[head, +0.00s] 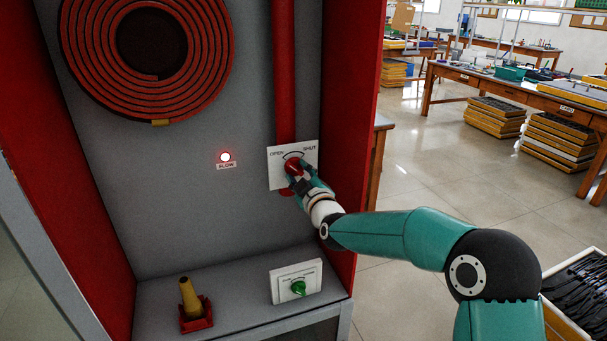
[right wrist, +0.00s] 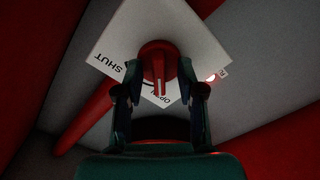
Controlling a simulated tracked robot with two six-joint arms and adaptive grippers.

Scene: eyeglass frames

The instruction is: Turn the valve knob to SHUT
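The red valve knob (head: 292,164) sits on a white plate (head: 276,178) marked OPEN at left and SHUT at right, below a red pipe. My right gripper (head: 298,181) is at the knob and hides its lower part. In the right wrist view, the knob (right wrist: 158,57) lies between the two fingers of my right gripper (right wrist: 159,80). The fingers are apart, with visible gaps beside the knob's grip bar. The bar's white mark points toward the OPEN label. My left gripper is not in view.
The FLOW lamp (head: 225,157) is lit. A red hose coil (head: 203,67) hangs above. On the ledge are a yellow nozzle (head: 188,294) in a red holder and a white box with a green knob (head: 298,288). The red cabinet wall (head: 347,130) stands close right of the plate.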

